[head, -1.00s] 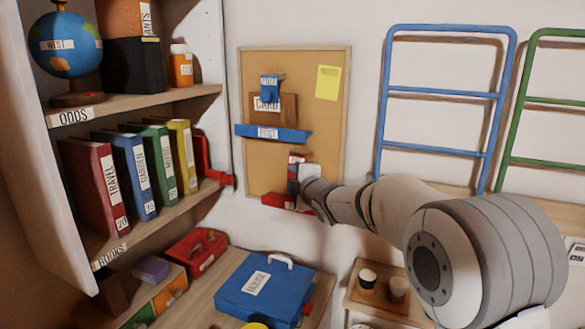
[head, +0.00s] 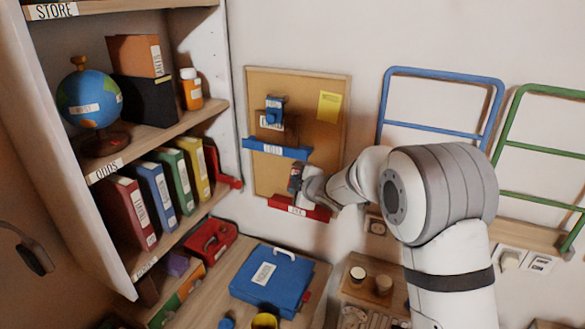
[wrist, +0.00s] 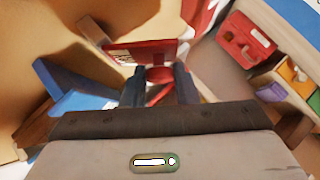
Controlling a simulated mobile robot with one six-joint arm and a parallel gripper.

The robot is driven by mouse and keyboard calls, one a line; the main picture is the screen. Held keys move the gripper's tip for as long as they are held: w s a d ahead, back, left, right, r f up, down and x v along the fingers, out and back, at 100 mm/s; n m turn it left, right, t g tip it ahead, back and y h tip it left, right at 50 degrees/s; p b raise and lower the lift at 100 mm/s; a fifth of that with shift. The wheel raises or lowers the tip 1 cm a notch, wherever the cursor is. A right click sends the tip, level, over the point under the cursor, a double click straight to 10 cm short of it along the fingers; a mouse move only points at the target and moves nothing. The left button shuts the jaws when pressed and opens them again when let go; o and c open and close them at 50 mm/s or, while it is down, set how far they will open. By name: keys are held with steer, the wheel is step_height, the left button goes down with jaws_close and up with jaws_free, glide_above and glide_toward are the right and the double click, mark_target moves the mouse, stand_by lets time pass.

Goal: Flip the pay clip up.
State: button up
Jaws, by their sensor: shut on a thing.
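The red clip (head: 316,213) is at the bottom of the cork board (head: 313,131), with a small white label that is hard to read. My gripper (head: 296,178) is at the board's lower part, just above the red bar's face. In the wrist view, my gripper (wrist: 160,88) has its two dark fingers on either side of a red tab of the clip (wrist: 159,74) and is shut on it. A red plate with a pale label (wrist: 140,52) shows just beyond the fingers. The fingers hide part of the clip.
A blue bar clip (head: 277,148) and a smaller blue clip (head: 274,110) with a card are higher on the board. A yellow note (head: 329,106) is at upper right. A shelf (head: 158,135) stands left. A blue case (head: 271,280) lies on the desk below.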

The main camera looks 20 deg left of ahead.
mark_target(297, 170)
steer(key=shift+w+d+r+m+g+p, duration=0.1)
steer(key=shift+r+m+g+p, duration=0.6)
steer(key=shift+g, duration=0.4)
steer(key=shift+w+a+r+m+g+p, duration=0.15)
steer(key=shift+r+m+g+p, duration=0.35)
steer(key=shift+r+g+p, duration=0.45)
steer(key=shift+w+d+r+m+g+p, duration=0.15)
steer(key=shift+r+m+g+p, duration=0.6)
steer(key=shift+g, duration=0.5)
steer(key=shift+f, duration=0.1)
steer(key=o, duration=0.8)
steer(key=shift+o, duration=0.9)
steer(key=shift+s, duration=0.2)
